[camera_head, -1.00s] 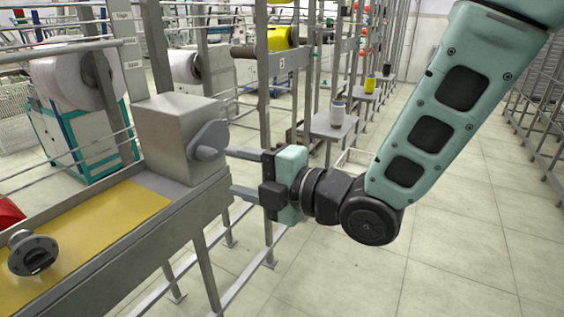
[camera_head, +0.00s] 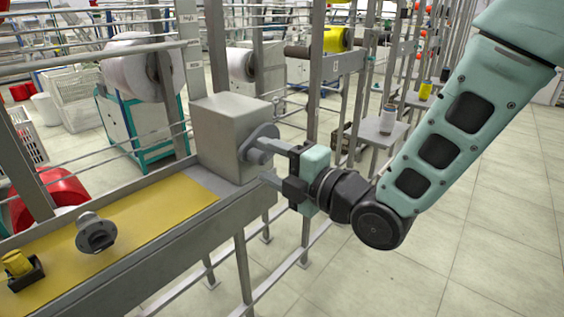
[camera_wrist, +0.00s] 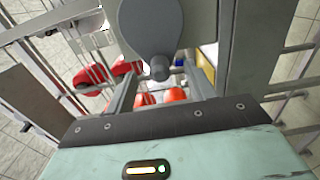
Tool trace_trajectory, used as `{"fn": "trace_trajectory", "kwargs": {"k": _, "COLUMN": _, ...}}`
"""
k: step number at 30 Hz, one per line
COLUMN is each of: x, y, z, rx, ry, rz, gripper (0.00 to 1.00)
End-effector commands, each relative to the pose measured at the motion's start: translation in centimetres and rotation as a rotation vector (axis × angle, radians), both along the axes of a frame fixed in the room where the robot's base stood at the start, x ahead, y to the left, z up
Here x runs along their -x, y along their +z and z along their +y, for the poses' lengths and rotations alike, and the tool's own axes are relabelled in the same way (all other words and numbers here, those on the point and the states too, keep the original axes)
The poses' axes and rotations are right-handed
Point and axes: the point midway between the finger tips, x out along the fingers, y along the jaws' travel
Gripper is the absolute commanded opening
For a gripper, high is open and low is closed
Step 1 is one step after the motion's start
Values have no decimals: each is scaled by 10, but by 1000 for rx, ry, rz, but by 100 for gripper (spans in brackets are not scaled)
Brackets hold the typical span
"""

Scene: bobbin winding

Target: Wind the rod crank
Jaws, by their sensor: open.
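The winder is a grey box (camera_head: 228,135) at the end of the bench, with a grey crank arm (camera_head: 262,134) on its right face. In the wrist view the crank arm (camera_wrist: 155,22) is a rounded plate narrowing down to a short round peg (camera_wrist: 160,69). My gripper (camera_head: 264,160) is open, its fingers pointing left at the crank. In the wrist view the open fingers (camera_wrist: 161,72) lie either side of the peg, with gaps showing. The upper finger partly hides the peg in the head view.
The bench has a yellow top (camera_head: 150,212) bearing a grey flanged part (camera_head: 96,232) and a small yellow piece in a dark holder (camera_head: 20,268). A metal post and rail rack (camera_head: 313,80) stands behind my gripper. Open floor (camera_head: 440,270) lies to the right.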

Motion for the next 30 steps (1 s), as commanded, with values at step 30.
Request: {"fn": "trace_trajectory", "kwargs": {"k": 30, "x": -8, "y": 0, "z": 11, "rx": -1, "ry": 0, "rz": 1, "gripper": 31}}
